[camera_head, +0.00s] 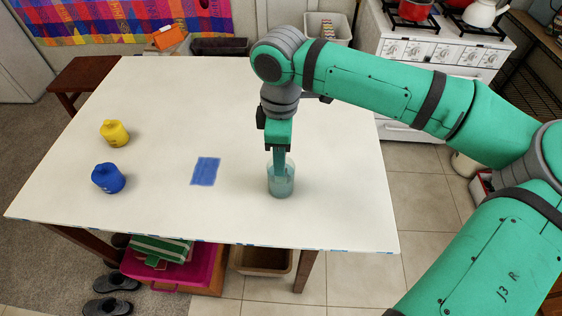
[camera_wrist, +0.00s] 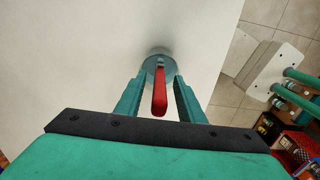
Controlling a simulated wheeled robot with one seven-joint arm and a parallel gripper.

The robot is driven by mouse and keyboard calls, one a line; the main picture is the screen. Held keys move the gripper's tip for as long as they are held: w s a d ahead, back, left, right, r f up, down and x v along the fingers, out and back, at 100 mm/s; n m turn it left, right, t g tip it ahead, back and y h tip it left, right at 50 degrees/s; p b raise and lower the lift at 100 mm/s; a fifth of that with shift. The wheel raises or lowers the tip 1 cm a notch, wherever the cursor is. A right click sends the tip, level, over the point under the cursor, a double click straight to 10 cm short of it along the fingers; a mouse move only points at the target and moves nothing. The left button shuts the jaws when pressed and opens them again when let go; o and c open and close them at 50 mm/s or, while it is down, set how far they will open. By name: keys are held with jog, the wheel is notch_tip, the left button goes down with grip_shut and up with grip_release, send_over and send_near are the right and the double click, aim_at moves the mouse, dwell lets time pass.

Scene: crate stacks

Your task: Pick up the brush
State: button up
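The brush shows as a red handle (camera_wrist: 160,92) in the wrist view, rising from a translucent grey-green cup (camera_wrist: 148,74). In the head view the cup (camera_head: 281,186) stands on the white table right of centre, and my gripper hides the brush. My gripper (camera_wrist: 160,82) points down over the cup, with the red handle between its two fingers. Gaps show on both sides of the handle, so the fingers are open and apart from it. In the head view my gripper's fingertips (camera_head: 279,168) are at the cup's mouth. The brush's lower end is hidden in the cup.
A blue square (camera_head: 205,171) lies flat left of the cup. A blue container (camera_head: 108,178) and a yellow container (camera_head: 114,133) stand at the table's left. The white table (camera_head: 190,110) is otherwise clear. A white stove (camera_head: 440,45) stands beyond its right side.

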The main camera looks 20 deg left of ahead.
grip_shut()
jog(key=shift+w+d, duration=0.1)
jog(key=shift+r, duration=0.1)
notch_tip(320, 180, up, 17)
jog(key=shift+s+d+f+t+y, duration=0.15)
jog(key=shift+d+f+y, duration=0.45)
jog(key=shift+f, duration=2)
jog(key=shift+s+d+f+t+y, duration=0.15)
jog(key=shift+d+f+y, duration=0.4)
jog(key=shift+f, duration=2)
jog(key=shift+s+d+f+t+y, duration=0.15)
jog(key=shift+d+f+y, duration=0.45)
jog(key=shift+f, duration=2)
jog(key=shift+a+f, duration=0.15)
jog(key=shift+f, duration=0.3)
